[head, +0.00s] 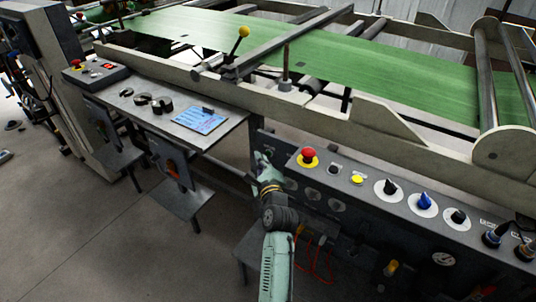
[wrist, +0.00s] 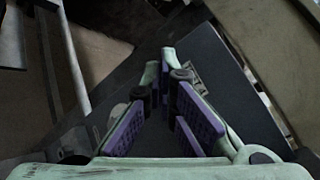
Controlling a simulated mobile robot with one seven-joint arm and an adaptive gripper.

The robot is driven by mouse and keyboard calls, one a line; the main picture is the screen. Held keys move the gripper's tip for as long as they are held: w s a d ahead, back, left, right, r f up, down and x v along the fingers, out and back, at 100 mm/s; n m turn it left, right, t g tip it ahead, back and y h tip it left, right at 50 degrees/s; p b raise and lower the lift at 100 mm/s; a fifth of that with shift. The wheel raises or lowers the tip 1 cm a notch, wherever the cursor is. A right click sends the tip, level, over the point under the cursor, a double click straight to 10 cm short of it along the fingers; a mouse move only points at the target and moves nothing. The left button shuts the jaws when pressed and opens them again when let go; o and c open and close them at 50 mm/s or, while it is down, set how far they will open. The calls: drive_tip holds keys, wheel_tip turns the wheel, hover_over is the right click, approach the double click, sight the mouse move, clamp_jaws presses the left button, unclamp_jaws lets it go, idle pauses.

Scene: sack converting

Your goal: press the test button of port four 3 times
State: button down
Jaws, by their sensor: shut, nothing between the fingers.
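My gripper (head: 264,160) is at the left end of the dark control panel (head: 440,232), close to its edge; whether it touches cannot be told. In the wrist view, my gripper (wrist: 168,62) has its purple-padded fingers drawn together at the tips, with nothing between them. A small pale plate (wrist: 192,76) shows partly behind the fingertips on a dark surface. Several oval fittings (head: 312,194) sit on the panel's shadowed front face, beside and behind my wrist. Their labels are too small to read, so I cannot tell port four or its test button.
The panel top carries a red mushroom button (head: 308,155), a yellow button (head: 357,180), a blue knob (head: 424,201) and black knobs. Red cables (head: 318,265) hang below. A steel table (head: 150,117) with a blue sheet (head: 200,120) stands left. Green web (head: 330,58) runs behind.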

drive_tip(key=shift+w, duration=0.1)
drive_tip(key=shift+w+d, duration=0.25)
idle(0.3)
drive_tip(key=shift+w+d+r, duration=0.1)
drive_tip(key=shift+w+d, duration=0.25)
drive_tip(key=shift+w, duration=0.05)
idle(1.0)
drive_tip(key=shift+p, duration=0.3)
drive_tip(key=shift+s+a+p, duration=0.4)
drive_tip(key=shift+s+p, duration=0.1)
drive_tip(key=shift+s, duration=0.25)
